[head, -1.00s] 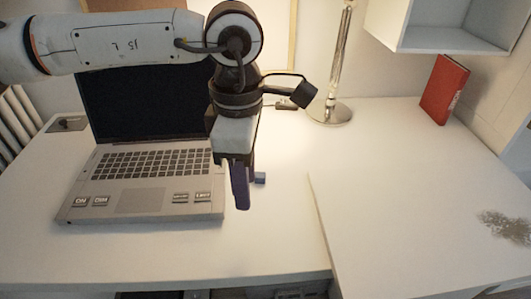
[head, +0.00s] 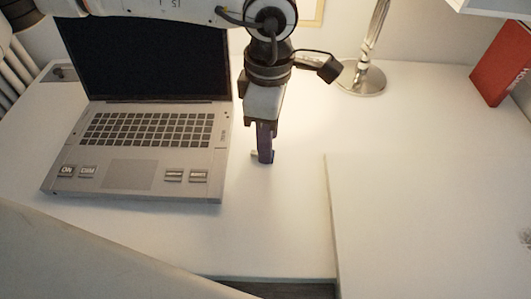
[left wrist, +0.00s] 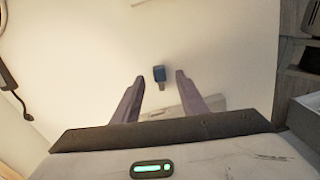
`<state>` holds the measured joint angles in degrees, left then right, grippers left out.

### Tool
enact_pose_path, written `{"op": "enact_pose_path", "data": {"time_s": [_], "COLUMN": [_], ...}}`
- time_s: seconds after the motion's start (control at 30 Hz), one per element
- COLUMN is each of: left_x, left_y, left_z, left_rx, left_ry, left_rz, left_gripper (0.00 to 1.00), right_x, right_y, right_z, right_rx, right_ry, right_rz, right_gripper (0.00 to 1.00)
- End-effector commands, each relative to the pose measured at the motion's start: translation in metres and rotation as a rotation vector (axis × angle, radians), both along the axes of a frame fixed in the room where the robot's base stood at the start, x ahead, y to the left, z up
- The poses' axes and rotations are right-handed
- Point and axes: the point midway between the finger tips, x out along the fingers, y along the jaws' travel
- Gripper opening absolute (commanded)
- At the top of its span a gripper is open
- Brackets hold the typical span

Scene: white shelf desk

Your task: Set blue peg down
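In the head view the left gripper (head: 264,158) points down to the right of the laptop. Only a bit of the blue peg (head: 274,156) shows there, mostly hidden behind the fingers. My right gripper is not in view.
The open laptop (head: 130,178) stands left of the gripper. A lamp base (head: 362,80) is behind it to the right, and a red book (head: 500,65) stands at the far right. The white desktop (head: 420,180) at the right is clear.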

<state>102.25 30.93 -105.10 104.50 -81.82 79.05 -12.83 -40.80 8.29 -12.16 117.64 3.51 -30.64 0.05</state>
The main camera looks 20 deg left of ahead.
Motion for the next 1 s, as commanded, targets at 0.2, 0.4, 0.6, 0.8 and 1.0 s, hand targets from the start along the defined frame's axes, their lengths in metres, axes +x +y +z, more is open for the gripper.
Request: {"op": "enact_pose_path", "data": {"time_s": [0.2, 0.4, 0.6, 0.8, 1.0], "left_x": [-0.001, 0.0, 0.0, 0.0, 0.0], "left_y": [0.0, 0.0, 0.0, 0.0, 0.0], "left_z": [-0.028, -0.03, -0.03, -0.029, -0.026], "left_rx": [0.0, 0.0, 0.0, 0.0, -0.001], "left_ry": [0.0, -0.001, -0.001, -0.001, -0.002], "left_rz": [-0.001, -0.001, -0.001, -0.001, 0.0], "left_gripper": [0.39, 0.39, 0.15, 0.0, 0.0], "right_x": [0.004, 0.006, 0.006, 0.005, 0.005], "right_y": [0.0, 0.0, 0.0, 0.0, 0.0], "right_z": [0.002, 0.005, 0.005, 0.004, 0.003], "right_rx": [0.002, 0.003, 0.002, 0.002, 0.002], "right_ry": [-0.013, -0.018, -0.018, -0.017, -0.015], "right_rz": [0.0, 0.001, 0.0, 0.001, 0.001], "right_gripper": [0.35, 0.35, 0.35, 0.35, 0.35]}}
